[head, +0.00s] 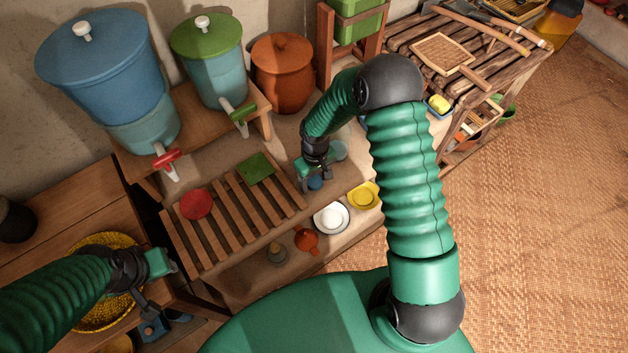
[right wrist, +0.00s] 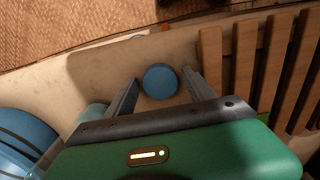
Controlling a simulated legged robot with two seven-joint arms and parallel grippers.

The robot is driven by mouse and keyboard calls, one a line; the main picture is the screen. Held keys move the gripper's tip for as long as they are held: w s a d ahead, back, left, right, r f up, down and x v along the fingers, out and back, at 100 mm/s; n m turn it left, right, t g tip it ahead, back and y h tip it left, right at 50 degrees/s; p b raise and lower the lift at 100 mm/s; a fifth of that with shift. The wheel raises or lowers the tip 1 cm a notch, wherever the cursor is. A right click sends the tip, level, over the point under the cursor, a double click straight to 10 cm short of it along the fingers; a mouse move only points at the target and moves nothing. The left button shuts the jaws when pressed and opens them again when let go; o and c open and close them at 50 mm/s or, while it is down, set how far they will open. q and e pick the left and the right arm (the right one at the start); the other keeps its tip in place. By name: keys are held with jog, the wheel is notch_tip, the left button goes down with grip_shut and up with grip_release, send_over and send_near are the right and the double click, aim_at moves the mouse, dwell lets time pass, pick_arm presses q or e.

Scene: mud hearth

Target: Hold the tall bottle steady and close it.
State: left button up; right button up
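My right gripper (head: 312,172) points down over the pale ledge, right of the slatted rack. A small round blue thing (head: 316,184), seen from above, is at its fingertips. In the right wrist view the blue disc (right wrist: 160,80) shows between the two fingers (right wrist: 158,88), with a gap on each side, so the gripper is open. I cannot tell whether it is a loose cap or a bottle's top. I cannot identify the tall bottle surely. My left gripper (head: 160,275) is over the left bench; its fingers are unclear.
A white bowl (head: 331,217), yellow dish (head: 363,195) and orange vessel (head: 306,240) stand in front. Blue (head: 105,65) and green-lidded (head: 213,60) dispensers and a clay pot (head: 284,75) stand behind.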

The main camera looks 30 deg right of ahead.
aim_at(315, 181)
jog(key=shift+d, duration=0.1)
jog(key=c, duration=1.1)
jog(key=shift+r, duration=0.55)
notch_tip(315, 181, up, 2)
jog(key=shift+r, duration=0.25)
jog(key=s+a, duration=0.2)
jog(key=a, duration=0.3)
jog(key=s+a+r+b, duration=0.1)
jog(key=s+a, duration=0.1)
jog(key=a, duration=0.3)
jog(key=s+a, duration=0.2)
jog(key=a, duration=0.3)
jog(key=shift+s+r, duration=0.1)
jog(key=shift+r, duration=0.05)
jog(key=shift+d, duration=0.1)
